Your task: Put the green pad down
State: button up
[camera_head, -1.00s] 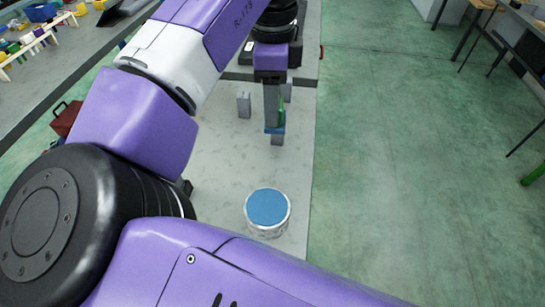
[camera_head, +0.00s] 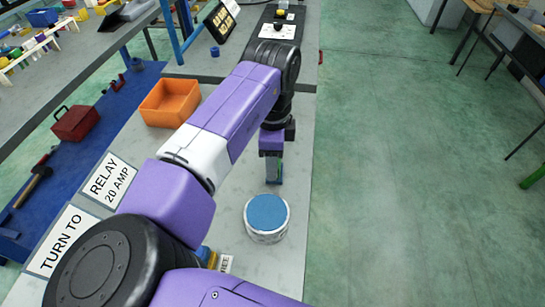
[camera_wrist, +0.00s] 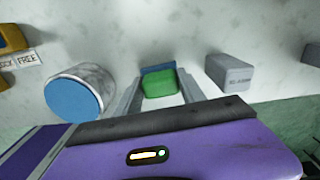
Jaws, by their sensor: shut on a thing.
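The green pad (camera_wrist: 161,84) is between the two grey fingers of my gripper (camera_wrist: 160,79) in the wrist view. The gripper is shut on it. A blue piece (camera_wrist: 158,67) shows just behind the pad; I cannot tell whether it touches the pad. In the head view my gripper (camera_head: 273,178) points down over the light grey bench, behind the blue-topped round can (camera_head: 267,213). I cannot tell whether the pad touches the bench.
The can (camera_wrist: 72,98) stands left of my gripper in the wrist view, and a grey lettered block (camera_wrist: 229,74) stands to its right. An orange bin (camera_head: 170,102) sits at the bench's left side. The bench's right edge drops to a green floor (camera_head: 400,190).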

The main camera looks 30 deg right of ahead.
jog(key=shift+f, duration=0.1)
jog(key=shift+f, duration=0.1)
jog(key=o, duration=1.2)
jog(key=shift+f+b, duration=0.1)
jog(key=shift+b, duration=0.35)
notch_tip(320, 180, up, 8)
jog(key=shift+w+b, duration=0.1)
jog(key=shift+b, duration=0.2)
